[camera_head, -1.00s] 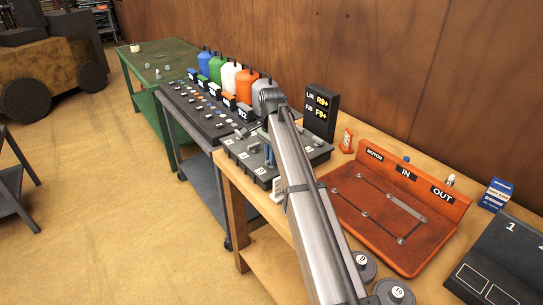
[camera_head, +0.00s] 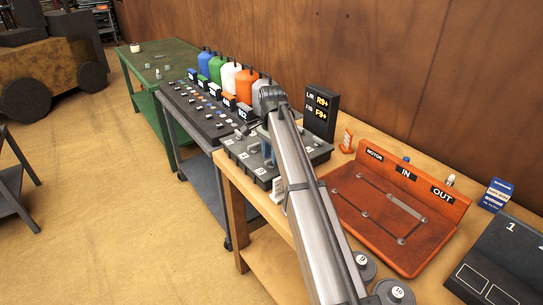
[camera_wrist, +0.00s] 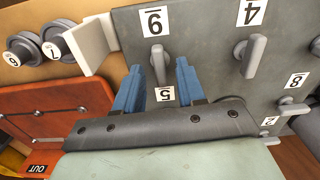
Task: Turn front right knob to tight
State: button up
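The grey knob panel (camera_head: 240,150) stands on the wooden bench in the head view, partly hidden by my arm. In the wrist view the panel (camera_wrist: 199,40) shows upright lever knobs and number labels. My gripper (camera_wrist: 157,72) has two blue fingers, open and spread either side of one knob (camera_wrist: 158,62). That knob sits between the labels that look like 6 or 9 and 5, and gaps show between it and both fingers. Another knob (camera_wrist: 251,55) stands to the right, near label 4. Whether the knob is tight cannot be read.
A black display (camera_head: 320,114) stands behind the panel. A white bracket (camera_wrist: 88,42) and round weights (camera_wrist: 40,48) lie left of the panel in the wrist view. An orange board (camera_head: 395,212) lies to the right on the bench. Coloured bottles (camera_head: 231,77) stand behind left.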

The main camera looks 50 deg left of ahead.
notch_tip(320, 180, up, 13)
dwell(0.4)
dwell(0.5)
